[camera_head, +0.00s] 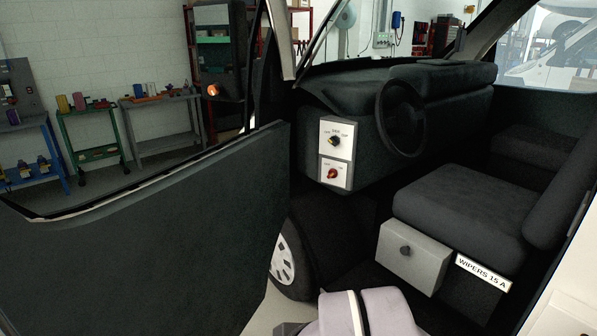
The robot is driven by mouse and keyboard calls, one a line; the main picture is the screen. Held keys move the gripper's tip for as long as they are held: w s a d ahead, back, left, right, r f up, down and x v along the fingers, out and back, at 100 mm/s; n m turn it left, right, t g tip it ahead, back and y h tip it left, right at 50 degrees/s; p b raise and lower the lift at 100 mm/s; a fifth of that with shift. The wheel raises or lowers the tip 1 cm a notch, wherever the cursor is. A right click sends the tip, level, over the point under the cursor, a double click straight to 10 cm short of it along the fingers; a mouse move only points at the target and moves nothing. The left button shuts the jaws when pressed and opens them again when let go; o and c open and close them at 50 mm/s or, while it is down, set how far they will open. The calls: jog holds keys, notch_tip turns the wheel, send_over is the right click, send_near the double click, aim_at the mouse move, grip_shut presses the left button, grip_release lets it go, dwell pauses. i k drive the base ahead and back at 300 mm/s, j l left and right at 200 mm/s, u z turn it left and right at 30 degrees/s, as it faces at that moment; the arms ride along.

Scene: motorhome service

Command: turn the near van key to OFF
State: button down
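Inside the open van door, a white control panel (336,127) is fixed to the left end of the dark dashboard. Its upper plate carries a dark knob with a yellow mark (335,141). Its lower plate carries a red turn-piece (333,173). The small lettering around both is too blurred to read, so I cannot tell which one is the van key or which position it points to. A pale part of my own arm shows at the bottom edge. My gripper's fingers are not in view.
The open dark door (150,250) fills the left. The steering wheel (400,118) is right of the panel. A dark footwell gap lies below the dashboard.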

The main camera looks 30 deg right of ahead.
aim_at(332, 173)
jog(key=i+l+z, duration=0.2)
jog(key=i+l, duration=0.65)
jog(key=i+l+z, duration=0.25)
jog(key=i+l, duration=0.65)
jog(key=i, duration=0.05)
